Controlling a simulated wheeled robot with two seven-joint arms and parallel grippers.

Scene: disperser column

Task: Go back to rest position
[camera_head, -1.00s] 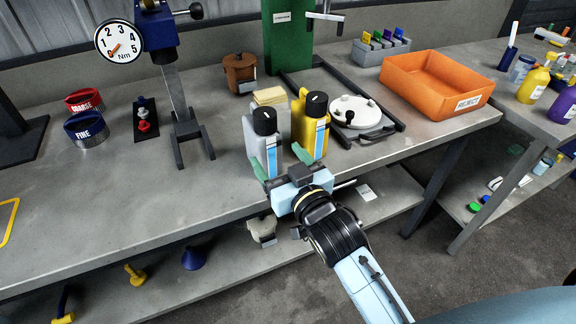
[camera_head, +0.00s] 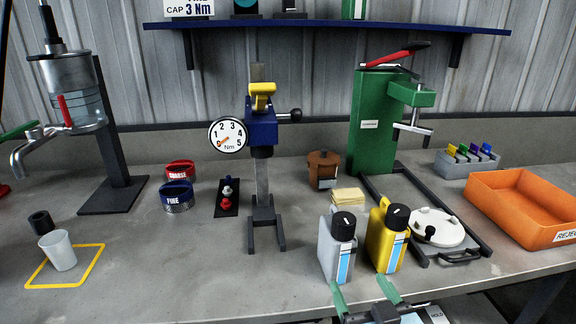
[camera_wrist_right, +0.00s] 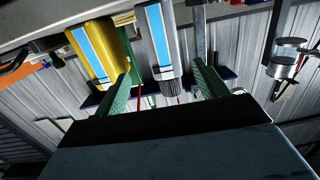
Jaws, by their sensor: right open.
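My right gripper (camera_head: 364,294) is at the bottom of the head view, its two green fingers apart and nothing between them. It is in front of the grey bottle (camera_head: 336,250) and the yellow bottle (camera_head: 387,240), which stand upright near the bench's front edge. In the right wrist view the open fingers (camera_wrist_right: 162,85) point toward these bottles, with the grey bottle (camera_wrist_right: 158,45) between the finger lines and the yellow bottle (camera_wrist_right: 97,52) to the left. I cannot tell whether any finger touches a bottle. My left gripper is not in view.
At left are a metal disperser column (camera_head: 75,95) and a white cup (camera_head: 58,250). The front middle-left bench is clear.

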